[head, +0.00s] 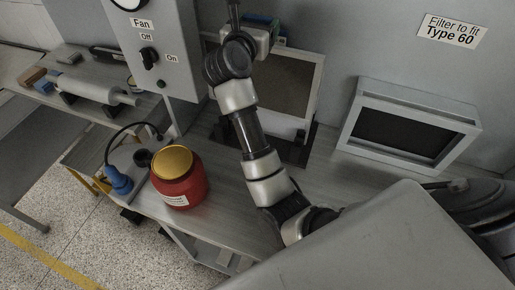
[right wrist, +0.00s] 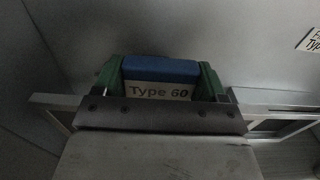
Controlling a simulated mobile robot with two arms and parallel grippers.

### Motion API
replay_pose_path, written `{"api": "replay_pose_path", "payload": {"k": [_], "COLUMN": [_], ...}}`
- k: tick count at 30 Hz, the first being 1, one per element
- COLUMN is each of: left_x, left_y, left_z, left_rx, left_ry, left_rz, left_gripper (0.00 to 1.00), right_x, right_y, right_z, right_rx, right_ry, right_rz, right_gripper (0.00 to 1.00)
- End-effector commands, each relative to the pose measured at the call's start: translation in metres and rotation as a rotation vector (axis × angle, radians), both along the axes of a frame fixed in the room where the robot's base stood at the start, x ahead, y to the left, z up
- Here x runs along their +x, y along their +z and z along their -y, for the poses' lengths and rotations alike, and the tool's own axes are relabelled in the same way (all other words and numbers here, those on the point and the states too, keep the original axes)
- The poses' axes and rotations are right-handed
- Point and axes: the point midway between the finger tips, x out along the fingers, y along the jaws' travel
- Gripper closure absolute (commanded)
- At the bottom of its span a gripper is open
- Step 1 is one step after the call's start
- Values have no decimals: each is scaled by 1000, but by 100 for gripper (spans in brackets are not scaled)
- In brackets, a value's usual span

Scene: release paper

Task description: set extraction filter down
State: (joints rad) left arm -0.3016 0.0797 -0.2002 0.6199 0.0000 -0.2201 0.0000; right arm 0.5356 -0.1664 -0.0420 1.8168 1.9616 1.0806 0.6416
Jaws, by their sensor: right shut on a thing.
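The extraction filter (head: 292,85) is a flat panel with a pale frame and a brown-grey face. It stands roughly upright behind my right arm, which hides its left part. My right gripper (head: 264,32) is at its top edge. In the right wrist view, the green fingers of my right gripper (right wrist: 160,78) are shut on a blue handle (right wrist: 160,67) with a "Type 60" label below it. The filter's lower edge is at a dark base (head: 292,151) on the bench; I cannot tell whether they touch. My left gripper is not in view.
A pale housing with a dark opening (head: 405,135) stands right, below a "Filter to fit Type 60" sign (head: 452,31). A red jar with a gold lid (head: 181,190) stands near the bench's front edge. A fan switch box (head: 160,45) juts out left of the filter.

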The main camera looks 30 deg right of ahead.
Motion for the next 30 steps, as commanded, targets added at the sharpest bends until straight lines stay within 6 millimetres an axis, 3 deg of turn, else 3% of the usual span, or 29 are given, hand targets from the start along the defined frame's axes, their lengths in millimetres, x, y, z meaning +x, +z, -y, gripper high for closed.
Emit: {"api": "replay_pose_path", "payload": {"k": [15,20,30], "left_x": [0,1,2], "left_y": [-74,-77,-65], "left_z": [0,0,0], "left_rx": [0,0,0], "left_ry": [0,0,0], "left_rz": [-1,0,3], "left_gripper": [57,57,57], "right_x": [0,0,0], "right_y": [-73,-83,-135], "right_z": [0,0,0], "right_rx": [-1,-3,-3], "right_ry": [0,0,0], "right_rz": [2,-2,-1], "right_gripper": [62,62,62]}}
